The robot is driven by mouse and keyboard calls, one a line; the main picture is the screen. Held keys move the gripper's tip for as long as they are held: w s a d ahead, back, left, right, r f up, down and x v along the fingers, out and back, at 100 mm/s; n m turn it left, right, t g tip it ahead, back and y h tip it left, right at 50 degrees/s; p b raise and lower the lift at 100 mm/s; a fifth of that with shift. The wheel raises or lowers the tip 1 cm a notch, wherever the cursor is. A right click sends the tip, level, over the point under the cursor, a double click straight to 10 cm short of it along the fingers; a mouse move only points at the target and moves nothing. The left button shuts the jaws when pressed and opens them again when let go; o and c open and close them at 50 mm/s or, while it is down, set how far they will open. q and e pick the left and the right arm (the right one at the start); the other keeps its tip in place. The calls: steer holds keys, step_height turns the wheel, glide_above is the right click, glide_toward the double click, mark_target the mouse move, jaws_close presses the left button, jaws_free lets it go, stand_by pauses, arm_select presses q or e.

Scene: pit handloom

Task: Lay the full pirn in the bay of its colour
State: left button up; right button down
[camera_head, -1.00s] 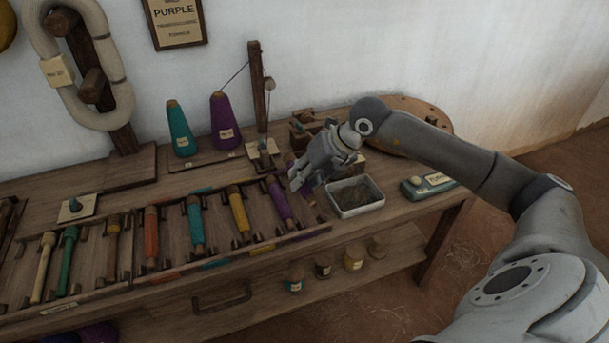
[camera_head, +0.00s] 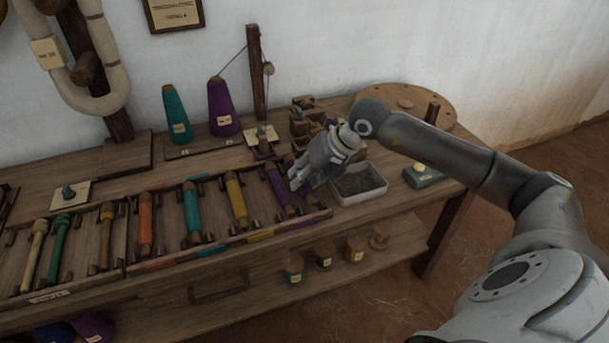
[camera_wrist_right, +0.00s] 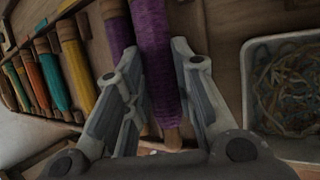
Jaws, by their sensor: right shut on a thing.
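My right gripper (camera_head: 298,181) is shut on a purple pirn (camera_wrist_right: 155,45), whose bare wooden end shows between the fingers in the right wrist view. In the head view the gripper covers much of this pirn, at the right end of the rack (camera_head: 262,238). Another purple pirn (camera_head: 277,184) lies in the rack just left of it and also shows in the wrist view (camera_wrist_right: 118,38). I cannot tell whether the held pirn touches the rack. A yellow pirn (camera_head: 237,201) lies further left, then teal (camera_head: 192,208) and orange (camera_head: 145,220) ones. My left gripper is not in view.
A grey tray of thread scraps (camera_head: 368,193) stands close right of the gripper. Teal (camera_head: 176,113) and purple (camera_head: 222,105) cones and a wooden post (camera_head: 256,75) stand behind the rack. Small jars (camera_head: 323,257) sit on the shelf below.

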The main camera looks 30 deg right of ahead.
stand_by(0.3)
steer(key=c, duration=1.1)
jaws_free()
steer(key=shift+c, duration=0.2)
steer(key=o, duration=0.3)
steer(key=shift+o, duration=0.2)
